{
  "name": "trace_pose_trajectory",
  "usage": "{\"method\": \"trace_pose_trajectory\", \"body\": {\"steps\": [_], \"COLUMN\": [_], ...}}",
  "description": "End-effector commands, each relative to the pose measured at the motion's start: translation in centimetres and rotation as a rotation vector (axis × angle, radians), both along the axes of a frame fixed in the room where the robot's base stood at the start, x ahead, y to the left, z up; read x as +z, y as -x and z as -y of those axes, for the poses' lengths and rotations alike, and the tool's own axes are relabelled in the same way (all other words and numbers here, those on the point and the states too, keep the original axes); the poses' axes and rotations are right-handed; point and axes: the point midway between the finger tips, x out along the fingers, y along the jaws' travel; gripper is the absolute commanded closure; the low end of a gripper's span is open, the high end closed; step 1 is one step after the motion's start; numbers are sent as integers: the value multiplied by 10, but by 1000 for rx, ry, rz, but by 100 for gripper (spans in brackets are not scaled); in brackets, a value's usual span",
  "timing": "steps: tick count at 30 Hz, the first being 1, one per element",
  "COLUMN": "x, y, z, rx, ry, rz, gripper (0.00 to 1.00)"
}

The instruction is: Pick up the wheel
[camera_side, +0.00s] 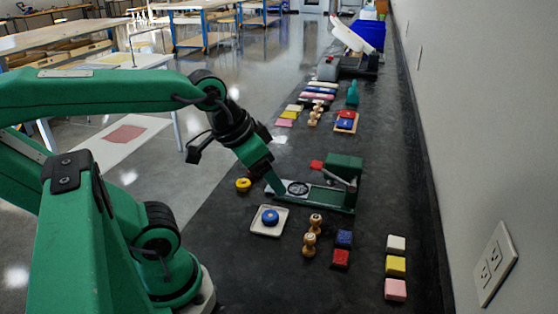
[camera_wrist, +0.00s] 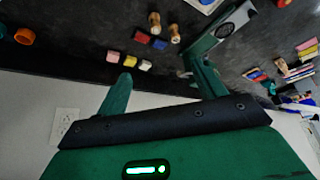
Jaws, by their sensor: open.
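Two wheel-like round pieces show in the side view. A yellow one (camera_side: 243,184) lies on the dark bench top, left of the green device. A blue one (camera_side: 270,216) sits on a small white tray (camera_side: 259,230). I cannot tell which is the wheel of the task. My gripper (camera_side: 272,185) is over the left end of the green device (camera_side: 330,196), right of the yellow piece and above the blue one in the picture. In the wrist view my gripper (camera_wrist: 158,65) has its fingers apart with nothing between them.
Wooden figures (camera_side: 310,238), blue and red blocks (camera_side: 342,248), and white, yellow and pink blocks (camera_side: 396,266) stand to the right. An orange ring (camera_wrist: 25,36) shows in the wrist view. The wall (camera_side: 480,140) bounds the bench. More items lie farther back.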

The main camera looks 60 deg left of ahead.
Motion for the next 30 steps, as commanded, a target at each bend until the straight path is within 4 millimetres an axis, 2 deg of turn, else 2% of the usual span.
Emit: {"method": "trace_pose_trajectory", "body": {"steps": [8,14,23,30], "x": [2,5,9,1], "y": [-4,-20,-63,-96], "z": [-3,-15,-56,-99], "rx": [4,15,33,46], "ry": [-5,-23,-62,-79], "rz": [-7,-40,-125,-197], "gripper": [31,31,31,31]}}
